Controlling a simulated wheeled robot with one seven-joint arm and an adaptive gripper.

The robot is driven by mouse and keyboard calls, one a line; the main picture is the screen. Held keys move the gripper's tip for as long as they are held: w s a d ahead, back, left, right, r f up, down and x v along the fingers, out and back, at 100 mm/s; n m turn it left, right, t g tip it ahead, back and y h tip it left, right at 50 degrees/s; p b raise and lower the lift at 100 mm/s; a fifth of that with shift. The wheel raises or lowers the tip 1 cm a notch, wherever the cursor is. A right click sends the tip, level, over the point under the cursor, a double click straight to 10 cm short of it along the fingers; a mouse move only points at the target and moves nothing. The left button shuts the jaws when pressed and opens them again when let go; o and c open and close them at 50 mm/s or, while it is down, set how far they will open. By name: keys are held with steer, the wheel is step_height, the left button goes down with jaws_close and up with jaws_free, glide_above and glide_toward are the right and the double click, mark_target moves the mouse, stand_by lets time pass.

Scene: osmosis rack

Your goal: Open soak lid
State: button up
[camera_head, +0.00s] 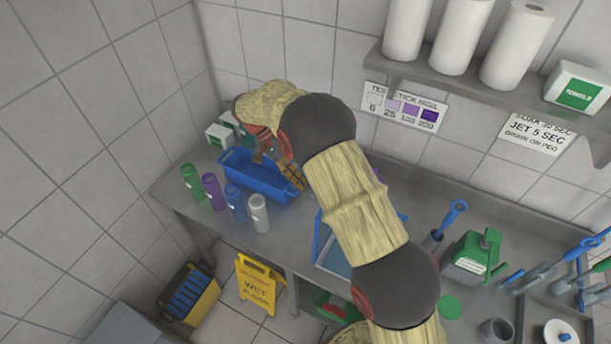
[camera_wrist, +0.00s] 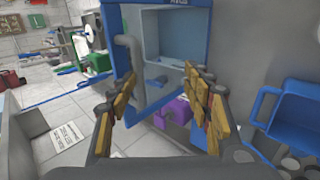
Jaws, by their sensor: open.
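My gripper (camera_head: 282,170) is at the back left of the steel counter, over the right part of a blue tub (camera_head: 240,180). In the wrist view my gripper (camera_wrist: 160,88) has its two yellow-padded fingers wide apart, with nothing held between them. Beyond the fingers is a blue-framed container (camera_wrist: 205,14) with a pale inside; I cannot tell whether it is the soak one or where its lid is. A blue-edged basin (camera_head: 330,262) shows in the head view, partly hidden behind my arm. A blue bin (camera_wrist: 268,105) stands at the right of the wrist view.
Purple (camera_head: 213,190), green (camera_head: 192,182), blue (camera_head: 235,203) and white (camera_head: 259,213) bottles line the tub's front. A green jug (camera_head: 470,258) and several blue-handled tools stand at the right. A shelf (camera_head: 440,80) with paper rolls hangs above. A yellow floor sign (camera_head: 258,284) stands below.

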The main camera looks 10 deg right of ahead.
steer(key=shift+o, duration=0.4)
steer(key=shift+s+f, duration=0.2)
steer(key=shift+f, duration=0.35)
steer(key=v, duration=1.2)
steer(key=shift+w+d, duration=0.1)
steer(key=shift+d, duration=0.1)
steer(key=shift+c, duration=0.6)
steer(key=shift+w+a+r, duration=0.1)
steer(key=shift+a+r, duration=0.05)
steer(key=shift+r, duration=0.3)
steer(key=s+d+r+n+t+y+b, duration=0.2)
steer(key=s+d+y+b, duration=0.1)
steer(key=s+d+b, duration=0.35)
steer(key=s+d+r+n+t+y+b, duration=0.25)
steer(key=s+d+b, duration=0.25)
steer(key=s, duration=0.3)
steer(key=s+d+f+n+t+b, duration=0.1)
steer(key=s+d+f+t+b, duration=0.1)
steer(key=s+f+b, duration=0.3)
steer(key=s+d+f+n+t+y+b, duration=0.1)
steer(key=s+f+t+b, duration=0.3)
steer(key=s+f, duration=0.4)
steer(key=s+d+b, duration=0.1)
steer(key=s, duration=0.4)
steer(key=shift+s+d+f+n, duration=0.2)
steer(key=shift+d+f+n, duration=0.05)
steer(key=shift+f+n, duration=0.1)
